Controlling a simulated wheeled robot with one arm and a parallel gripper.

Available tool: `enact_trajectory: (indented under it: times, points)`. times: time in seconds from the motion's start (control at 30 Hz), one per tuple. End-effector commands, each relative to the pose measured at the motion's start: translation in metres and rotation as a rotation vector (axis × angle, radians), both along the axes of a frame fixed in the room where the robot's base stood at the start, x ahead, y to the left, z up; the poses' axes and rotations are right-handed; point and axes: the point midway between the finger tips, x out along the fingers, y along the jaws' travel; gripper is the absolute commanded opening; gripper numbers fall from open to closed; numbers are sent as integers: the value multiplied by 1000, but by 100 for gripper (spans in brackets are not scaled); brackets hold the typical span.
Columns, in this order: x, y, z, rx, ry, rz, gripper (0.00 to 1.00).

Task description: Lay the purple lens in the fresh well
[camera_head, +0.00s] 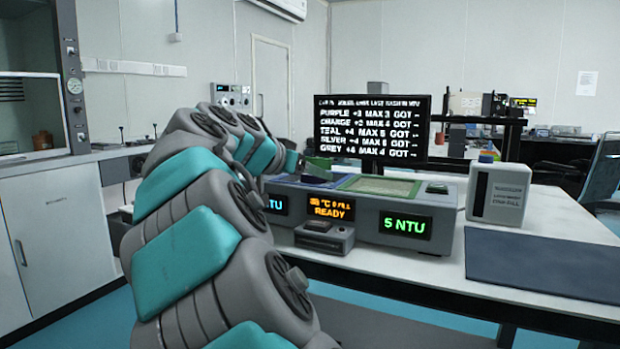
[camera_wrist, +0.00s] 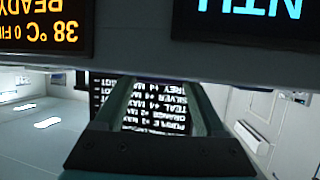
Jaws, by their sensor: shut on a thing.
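The right well (camera_head: 385,187) is pale green and open on top. The right display (camera_head: 405,225) reads 5 NTU; the left display's number is hidden.
A screen (camera_head: 371,130) behind the instrument lists colours with numbers. A middle display (camera_head: 331,207) reads READY, above a small grey box (camera_head: 324,237). A white labelled container (camera_head: 499,192) stands right. A dark mat (camera_head: 545,262) lies bare at front right.

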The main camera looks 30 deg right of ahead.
Motion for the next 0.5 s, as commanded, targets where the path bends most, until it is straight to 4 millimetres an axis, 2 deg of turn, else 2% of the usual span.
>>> enact_trajectory:
  times: [0.1,0.5]
  points:
    - [-1,0,-10,0,0,-1,15]
    - [0,0,-16,1,-1,1,15]
